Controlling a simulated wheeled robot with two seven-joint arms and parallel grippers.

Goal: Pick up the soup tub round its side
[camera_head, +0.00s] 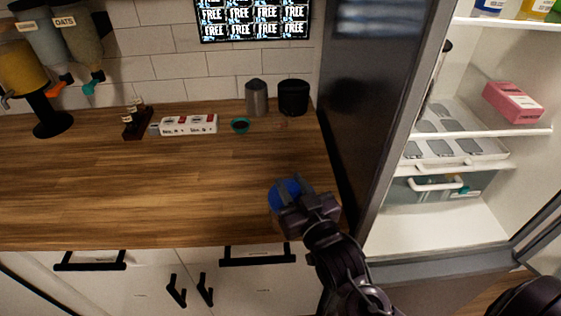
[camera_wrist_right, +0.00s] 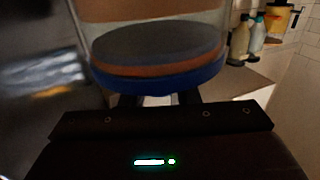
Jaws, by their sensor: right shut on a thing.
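The soup tub (camera_head: 281,193) shows in the head view as a round blue lid near the front edge of the wooden counter. Most of its side is hidden by my right gripper (camera_head: 296,195). In the right wrist view the tub (camera_wrist_right: 158,50) fills the upper middle, with clear walls, a dark and orange filling and a blue band. My right gripper is shut on its side; its fingers are mostly hidden under the blue band there. I cannot tell whether the tub touches the counter. My left gripper is not in view.
An open fridge (camera_head: 480,200) stands close on the right, its dark door (camera_head: 365,100) beside the counter. A white box (camera_head: 189,125), a small green bowl (camera_head: 240,126), a grey canister (camera_head: 257,98) and a black one (camera_head: 293,97) stand at the back. The counter's middle (camera_head: 130,190) is clear.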

